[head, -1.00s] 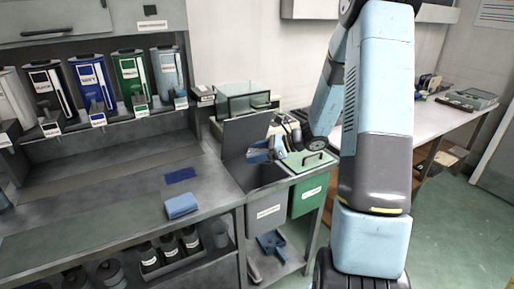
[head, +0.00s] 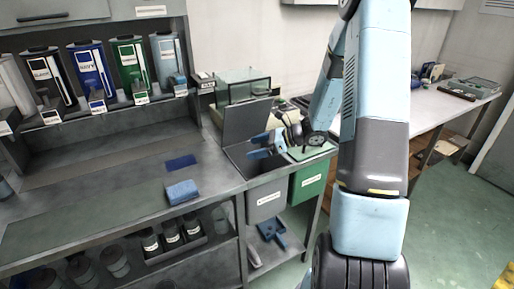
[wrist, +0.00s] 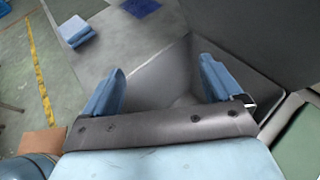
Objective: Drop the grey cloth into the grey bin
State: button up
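My gripper (head: 266,145) is above the opening of the grey bin (head: 265,201). Its two blue fingers are spread apart with nothing seen between them, and they also show in the wrist view (wrist: 162,90). The bin's dark grey inside (wrist: 160,82) is below and between the fingers in the wrist view. I cannot make out the grey cloth in any view. The bin's floor is largely hidden, so I cannot tell whether the cloth lies inside.
A green bin (head: 308,180) stands right beside the grey one. A raised grey lid (head: 247,121) is behind the opening. A folded blue cloth or sponge (head: 182,192) and a dark blue patch (head: 181,162) lie on the bench to the left. A blue dustpan (head: 272,232) is below.

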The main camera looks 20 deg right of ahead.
jog(key=shift+o, duration=0.5)
jog(key=v, duration=1.3)
jog(key=shift+d, duration=0.3)
jog(key=shift+s+a+r, duration=0.1)
jog(key=shift+s+r, duration=0.05)
jog(key=shift+s, duration=0.05)
jog(key=s+a+r+n+g+h, duration=0.4)
jog(key=s+a+r+n+h, duration=0.1)
jog(key=s+a+r+n, duration=0.6)
jog(key=s+r+n+t+h, duration=0.4)
jog(key=s+r+n+h, duration=0.3)
jog(key=s+r+n, duration=0.2)
jog(key=s+n, duration=0.2)
jog(key=s, duration=0.2)
jog(key=shift+s+d+n, duration=0.3)
jog(key=shift+d, duration=0.1)
